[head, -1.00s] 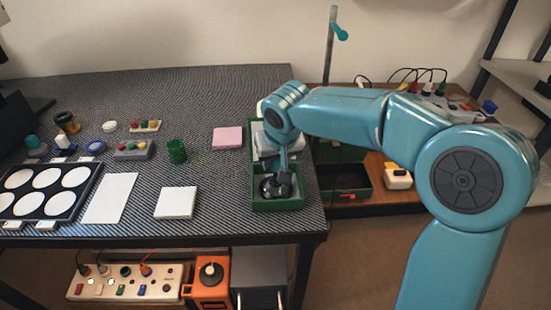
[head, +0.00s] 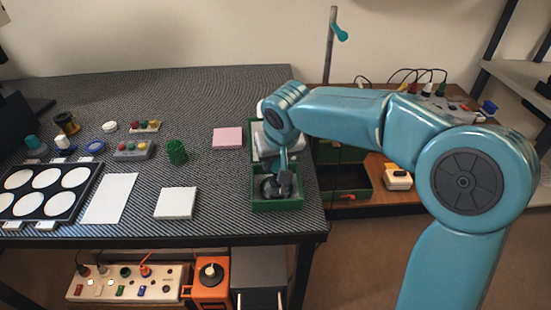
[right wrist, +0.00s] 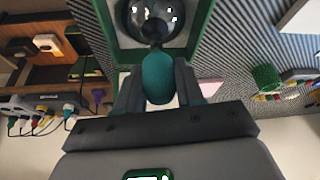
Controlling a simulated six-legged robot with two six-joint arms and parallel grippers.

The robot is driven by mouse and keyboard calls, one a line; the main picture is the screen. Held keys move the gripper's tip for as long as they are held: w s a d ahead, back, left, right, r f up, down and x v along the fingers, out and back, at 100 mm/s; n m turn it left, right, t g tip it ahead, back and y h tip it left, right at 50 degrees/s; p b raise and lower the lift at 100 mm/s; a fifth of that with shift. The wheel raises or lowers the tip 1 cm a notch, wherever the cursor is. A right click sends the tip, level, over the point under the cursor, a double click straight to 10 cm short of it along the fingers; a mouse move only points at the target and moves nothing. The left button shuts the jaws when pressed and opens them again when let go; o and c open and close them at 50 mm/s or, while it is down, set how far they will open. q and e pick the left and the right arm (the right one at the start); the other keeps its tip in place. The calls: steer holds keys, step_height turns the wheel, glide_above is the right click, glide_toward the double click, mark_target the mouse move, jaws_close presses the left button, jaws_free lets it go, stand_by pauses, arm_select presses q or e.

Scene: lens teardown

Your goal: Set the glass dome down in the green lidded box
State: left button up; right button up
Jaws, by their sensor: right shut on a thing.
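The green lidded box (head: 277,206) stands open near the right end of the table, its lid tipped up at the back. My right gripper (head: 284,178) reaches down into it. In the right wrist view my right gripper (right wrist: 157,85) is shut on a teal bulb-shaped tool (right wrist: 157,80) with a dark tip. The shiny glass dome (right wrist: 140,14) is at that tip, inside the box walls (right wrist: 198,30). The dome also shows in the head view (head: 268,188), partly hidden by the gripper. I cannot tell whether it touches the box floor. My left gripper is out of view.
A black tray with white discs (head: 62,178) is farther left. A wooden side table (head: 385,208) stands to the right.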

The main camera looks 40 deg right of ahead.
steer(key=shift+f, duration=0.1)
steer(key=shift+r+p, duration=4)
steer(key=shift+r, duration=1.05)
